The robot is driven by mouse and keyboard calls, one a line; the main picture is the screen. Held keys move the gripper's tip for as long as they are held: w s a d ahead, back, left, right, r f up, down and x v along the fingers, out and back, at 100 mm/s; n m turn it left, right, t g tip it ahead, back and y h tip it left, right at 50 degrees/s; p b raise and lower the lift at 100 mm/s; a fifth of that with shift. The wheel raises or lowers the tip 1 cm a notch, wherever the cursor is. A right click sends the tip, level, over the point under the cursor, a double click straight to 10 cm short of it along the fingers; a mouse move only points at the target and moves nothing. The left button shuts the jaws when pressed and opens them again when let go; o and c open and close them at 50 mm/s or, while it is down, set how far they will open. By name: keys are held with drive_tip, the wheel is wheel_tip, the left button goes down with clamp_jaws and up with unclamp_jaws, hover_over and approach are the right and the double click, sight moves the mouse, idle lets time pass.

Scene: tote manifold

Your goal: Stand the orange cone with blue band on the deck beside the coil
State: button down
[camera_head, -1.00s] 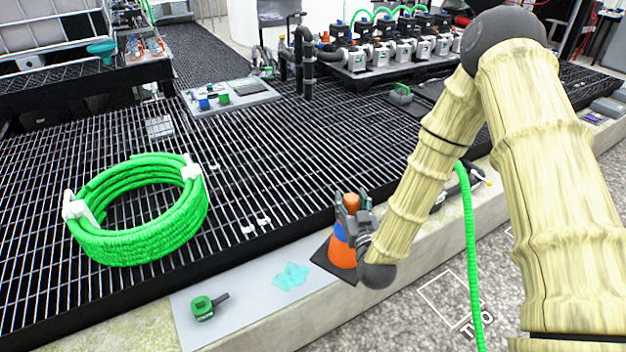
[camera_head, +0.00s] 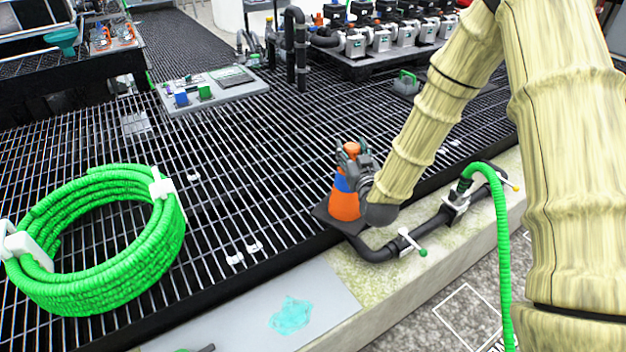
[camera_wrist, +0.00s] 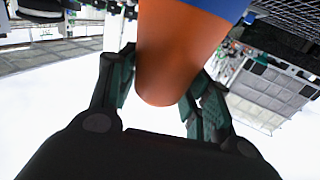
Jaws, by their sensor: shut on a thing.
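The orange cone with a blue band (camera_head: 344,206) is upright on its black square base, in the middle of the head view. My gripper (camera_head: 352,165) is shut on its upper part, and its fingers hide some of the cone's right side. In the wrist view the orange tip of the cone (camera_wrist: 175,60) sits between the two fingers. The base overlaps the front edge of the black grated deck (camera_head: 225,215); I cannot tell whether it touches. The green coil (camera_head: 125,272) lies on the deck at the left, well apart from the cone.
Bare grating lies between the coil and the cone, with small white clips (camera_head: 245,253) on it. A black pipe with a green-handled valve (camera_head: 405,242) runs along the curb just right of the cone. A grey tray (camera_head: 212,92) and pumps (camera_head: 385,40) stand farther back.

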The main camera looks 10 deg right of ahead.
drive_tip(key=w+f, duration=0.2)
drive_tip(key=w, duration=0.5)
drive_tip(key=w+f, duration=0.2)
drive_tip(key=w, duration=0.6)
drive_tip(key=shift+d+f, duration=0.4)
drive_tip(key=c, duration=0.6)
unclamp_jaws()
drive_tip(key=shift+f, duration=0.1)
drive_tip(key=shift+c, duration=0.2)
